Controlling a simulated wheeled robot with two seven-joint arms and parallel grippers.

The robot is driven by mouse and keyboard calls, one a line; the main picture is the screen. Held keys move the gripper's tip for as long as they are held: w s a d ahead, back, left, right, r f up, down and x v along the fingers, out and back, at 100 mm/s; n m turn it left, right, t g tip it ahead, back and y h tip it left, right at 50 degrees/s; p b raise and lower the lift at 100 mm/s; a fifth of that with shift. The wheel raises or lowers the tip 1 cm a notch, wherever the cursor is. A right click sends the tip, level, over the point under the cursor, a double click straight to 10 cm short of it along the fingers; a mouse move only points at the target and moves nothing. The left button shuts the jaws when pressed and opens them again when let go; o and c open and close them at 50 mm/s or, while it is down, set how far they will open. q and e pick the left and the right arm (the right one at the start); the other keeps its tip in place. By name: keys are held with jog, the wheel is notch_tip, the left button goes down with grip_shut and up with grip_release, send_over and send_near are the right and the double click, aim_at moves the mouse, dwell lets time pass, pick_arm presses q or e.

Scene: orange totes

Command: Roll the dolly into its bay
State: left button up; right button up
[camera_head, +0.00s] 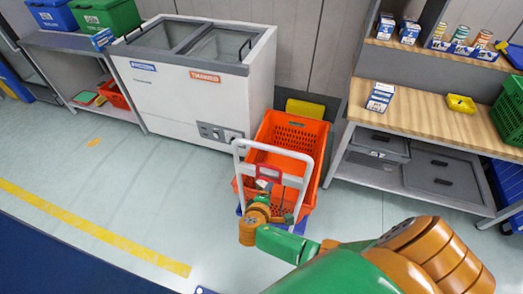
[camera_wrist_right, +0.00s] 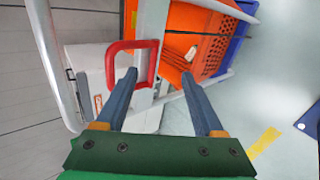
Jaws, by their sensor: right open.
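The dolly has a blue base (camera_head: 290,222), an orange tote (camera_head: 292,132) on it and a pale grey push handle (camera_head: 240,158) at its near end. It stands in the gap between the white freezer and the wooden-topped workbench. A red loop grip (camera_head: 268,171) sits on the handle; it also shows in the right wrist view (camera_wrist_right: 131,45). My right gripper (camera_head: 267,186) is at the handle. In the right wrist view its two blue fingers (camera_wrist_right: 159,76) are spread, with the red grip beyond and near the left finger. My left gripper is out of view.
The white freezer (camera_head: 180,105) stands left of the dolly and the workbench (camera_head: 440,115) right of it. A yellow floor line (camera_head: 95,228) crosses the open floor at the lower left.

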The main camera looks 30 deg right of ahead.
aim_at(271, 149)
jog(key=w+r+t+h+p, duration=0.2)
jog(key=w+r+h, duration=0.15)
jog(key=r, duration=0.95)
jog(key=shift+m+y, duration=0.35)
jog(key=shift+m, duration=0.15)
jog(key=b+x, duration=0.5)
jog(key=x, duration=0.3)
jog(key=shift+a+f, duration=0.1)
jog(key=shift+w+d+b, duration=0.25)
jog(key=shift+d+b, duration=0.15)
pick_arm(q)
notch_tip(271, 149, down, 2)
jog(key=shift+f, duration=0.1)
pick_arm(e)
jog(key=c, duration=1)
jog(key=shift+w, duration=0.1)
grip_shut()
jog(key=shift+w+d, duration=0.1)
jog(key=shift+d, duration=0.05)
